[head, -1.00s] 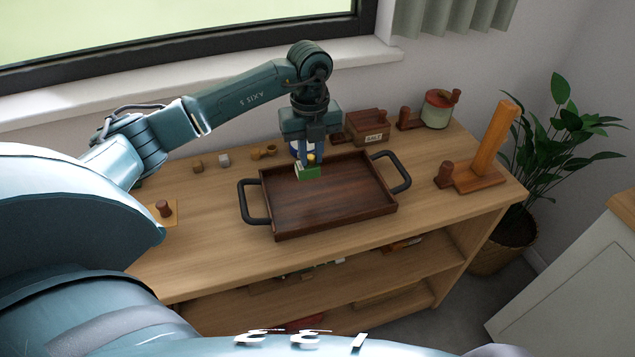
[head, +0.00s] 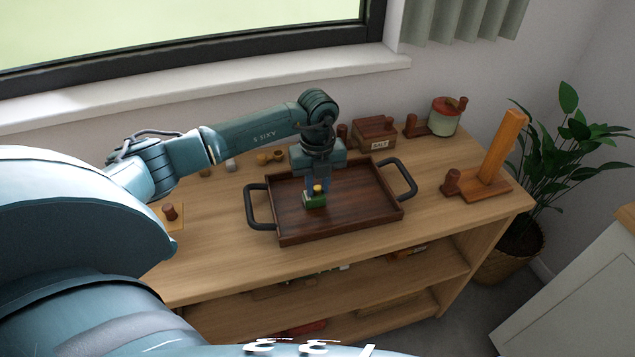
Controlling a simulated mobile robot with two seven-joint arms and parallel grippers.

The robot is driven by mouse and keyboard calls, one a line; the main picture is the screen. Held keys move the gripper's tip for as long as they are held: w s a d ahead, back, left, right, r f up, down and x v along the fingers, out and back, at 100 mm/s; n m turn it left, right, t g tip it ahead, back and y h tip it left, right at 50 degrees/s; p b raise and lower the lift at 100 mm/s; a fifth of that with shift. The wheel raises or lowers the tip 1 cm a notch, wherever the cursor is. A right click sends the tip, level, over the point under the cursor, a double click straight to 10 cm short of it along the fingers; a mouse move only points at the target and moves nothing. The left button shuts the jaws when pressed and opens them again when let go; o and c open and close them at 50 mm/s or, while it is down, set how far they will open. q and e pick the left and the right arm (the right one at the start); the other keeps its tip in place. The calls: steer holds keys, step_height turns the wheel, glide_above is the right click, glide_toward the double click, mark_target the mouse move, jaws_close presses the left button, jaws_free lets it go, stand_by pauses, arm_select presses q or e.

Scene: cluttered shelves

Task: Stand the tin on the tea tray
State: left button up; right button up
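The small green tin (head: 314,202) with a pale edge is over the left part of the dark wooden tea tray (head: 345,228). It looks upright and low at the tray floor; I cannot tell whether it touches. My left gripper (head: 317,187) points down from above with its fingers at the tin and looks shut on it. A yellow spot shows between the fingers. The gripper hides part of the tin and the tray's back left. My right gripper is not in view.
The tray has black handles at both ends. A wooden post stand (head: 490,170) is at the right. Small items stand back left. The right part of the tray is bare.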

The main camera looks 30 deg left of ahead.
arm_select(q)
steer(key=o, duration=0.4)
steer(key=shift+c, duration=0.2)
